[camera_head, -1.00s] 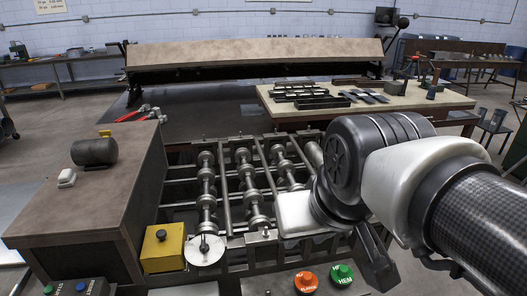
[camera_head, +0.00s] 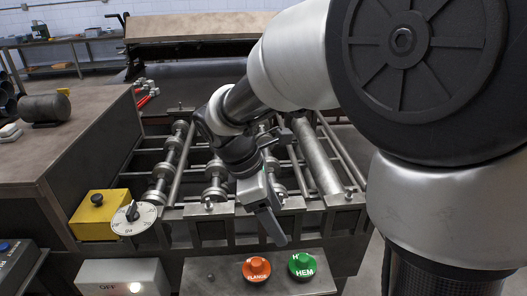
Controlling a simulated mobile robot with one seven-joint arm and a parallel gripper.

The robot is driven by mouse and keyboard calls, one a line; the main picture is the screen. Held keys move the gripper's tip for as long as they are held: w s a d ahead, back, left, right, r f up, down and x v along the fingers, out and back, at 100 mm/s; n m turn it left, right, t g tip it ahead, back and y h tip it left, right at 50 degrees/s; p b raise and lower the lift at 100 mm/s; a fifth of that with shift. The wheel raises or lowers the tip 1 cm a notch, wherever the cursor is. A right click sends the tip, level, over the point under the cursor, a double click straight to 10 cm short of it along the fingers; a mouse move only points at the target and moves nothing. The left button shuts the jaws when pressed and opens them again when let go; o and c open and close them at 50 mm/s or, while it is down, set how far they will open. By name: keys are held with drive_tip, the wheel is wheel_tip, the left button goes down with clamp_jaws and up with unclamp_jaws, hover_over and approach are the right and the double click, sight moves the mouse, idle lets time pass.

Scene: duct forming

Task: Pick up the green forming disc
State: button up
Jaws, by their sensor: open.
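The green forming disc (camera_head: 302,265), marked HEM, sits on a grey metal ledge at the front of the roller machine. An orange disc (camera_head: 256,268), marked FLANGE, sits just left of it. My gripper (camera_head: 271,226) hangs in front of the rollers, above and a little left of the green disc, apart from it. It points downward, is open and holds nothing. Its far finger is partly hidden. The green disc is fully in view.
The roller machine (camera_head: 197,206) has a white dial (camera_head: 134,217) and a yellow box (camera_head: 97,212) at its left front. A box marked OFF (camera_head: 122,278) stands left of the ledge. A brown-topped bench (camera_head: 75,137) is at left. My arm hides much of the right side.

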drive_tip(key=b, duration=0.2)
approach(303, 258)
drive_tip(key=x, duration=0.4)
drive_tip(key=shift+w+a+f, duration=0.1)
drive_tip(key=shift+a+f, duration=0.1)
drive_tip(key=shift+f, duration=0.25)
drive_tip(key=shift+d+b+x, duration=0.15)
drive_tip(key=shift+b+x, duration=0.25)
drive_tip(key=shift+x, duration=1.05)
drive_tip(key=shift+d+b+x, duration=0.2)
drive_tip(key=shift+b+x, duration=0.2)
drive_tip(key=shift+x, duration=1.1)
drive_tip(key=shift+r, duration=0.25)
drive_tip(key=c, duration=1.2)
